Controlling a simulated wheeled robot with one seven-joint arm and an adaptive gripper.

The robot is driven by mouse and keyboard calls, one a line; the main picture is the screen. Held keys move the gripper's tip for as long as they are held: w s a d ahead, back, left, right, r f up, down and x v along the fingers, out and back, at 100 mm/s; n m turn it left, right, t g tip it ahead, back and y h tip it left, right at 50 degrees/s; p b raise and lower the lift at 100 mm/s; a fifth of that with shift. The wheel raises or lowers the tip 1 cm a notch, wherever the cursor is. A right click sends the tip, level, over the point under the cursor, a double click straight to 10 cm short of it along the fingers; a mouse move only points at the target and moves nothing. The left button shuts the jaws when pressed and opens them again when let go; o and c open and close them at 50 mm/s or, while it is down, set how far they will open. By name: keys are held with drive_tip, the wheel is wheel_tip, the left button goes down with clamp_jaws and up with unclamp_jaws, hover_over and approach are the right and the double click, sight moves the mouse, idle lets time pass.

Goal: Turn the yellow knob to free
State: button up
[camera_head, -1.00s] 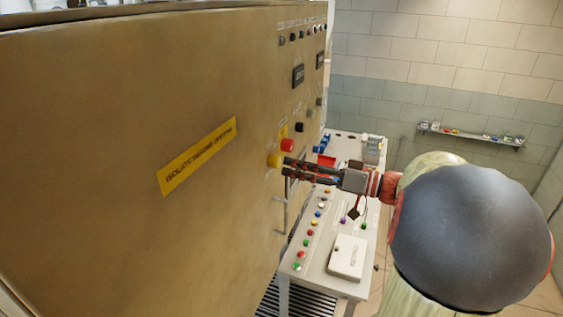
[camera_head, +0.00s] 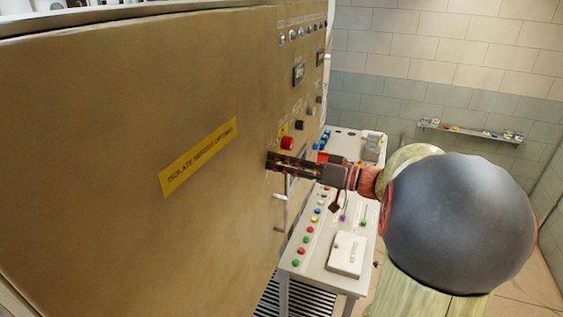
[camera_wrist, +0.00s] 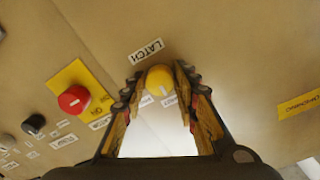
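The yellow knob (camera_wrist: 159,79) is on the tan cabinet front, below a label reading LATCH in the wrist view. My gripper (camera_wrist: 159,82) is at the panel with one finger on each side of the knob. The fingers are spread about the knob's width, with a narrow gap seeming to show beside it; firm contact is not visible. In the head view my gripper (camera_head: 269,161) reaches the cabinet from the right and hides the yellow knob. A white line marks the knob's face near its lower edge.
A red knob (camera_wrist: 74,99) on a yellow plate sits left of the yellow knob, with a black knob (camera_wrist: 34,125) farther left. A yellow sign (camera_head: 198,157) is on the cabinet (camera_head: 90,110). A button console (camera_head: 318,262) stands below my arm.

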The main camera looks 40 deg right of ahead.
drive_tip(key=c, duration=0.6)
drive_tip(key=shift+c, duration=0.5)
drive_tip(key=shift+m+b, duration=0.3)
drive_tip(key=shift+b, duration=0.05)
drive_tip(key=m+b, duration=0.1)
drive_tip(key=m, duration=0.1)
drive_tip(key=shift+m+b, duration=0.35)
drive_tip(key=shift+m, duration=0.05)
drive_tip(key=m+p, duration=0.3)
drive_tip(key=m, duration=1.1)
drive_tip(key=shift+r+g+p, duration=0.15)
drive_tip(key=shift+g+p, duration=0.15)
